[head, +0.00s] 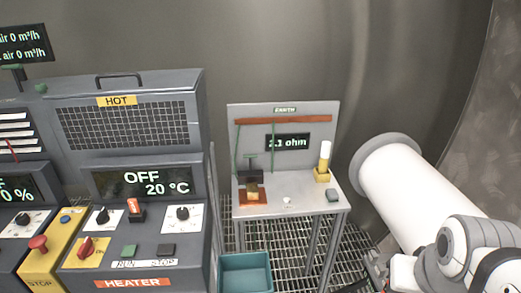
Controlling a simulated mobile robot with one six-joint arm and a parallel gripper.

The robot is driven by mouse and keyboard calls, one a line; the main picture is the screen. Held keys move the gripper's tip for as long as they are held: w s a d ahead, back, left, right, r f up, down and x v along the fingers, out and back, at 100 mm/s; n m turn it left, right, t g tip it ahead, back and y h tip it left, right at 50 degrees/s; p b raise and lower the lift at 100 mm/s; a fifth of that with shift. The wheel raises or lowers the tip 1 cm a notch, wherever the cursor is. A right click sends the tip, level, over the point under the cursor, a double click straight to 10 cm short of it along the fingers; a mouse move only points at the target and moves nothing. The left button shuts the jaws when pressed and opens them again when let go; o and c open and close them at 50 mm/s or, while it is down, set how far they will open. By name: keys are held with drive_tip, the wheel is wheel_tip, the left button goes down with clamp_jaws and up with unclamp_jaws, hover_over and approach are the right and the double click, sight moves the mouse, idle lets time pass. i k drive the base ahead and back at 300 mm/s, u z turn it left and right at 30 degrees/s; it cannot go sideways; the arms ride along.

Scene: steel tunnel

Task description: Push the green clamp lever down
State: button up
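The green clamp lever (250,157) is a small T-shaped handle. It stands up above a black block (250,177) on the left of a small grey bench (288,211). A brass-coloured piece (253,190) sits in front of the block on an orange-brown base (246,200). Whether the lever touches anything below the block is too small to tell. My white arm (405,190) is at the right, apart from the bench.
The bench's back panel carries a red-brown bar (284,120), green wires and an ohm display (288,143). A yellow block with a white cylinder (325,158) stands at the right. The heater console (140,215) is at left; a teal bin (246,273) sits below the bench.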

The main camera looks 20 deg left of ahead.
sight(250, 164)
drive_tip(key=u, duration=0.4)
drive_tip(key=i, duration=0.95)
drive_tip(key=u, duration=0.75)
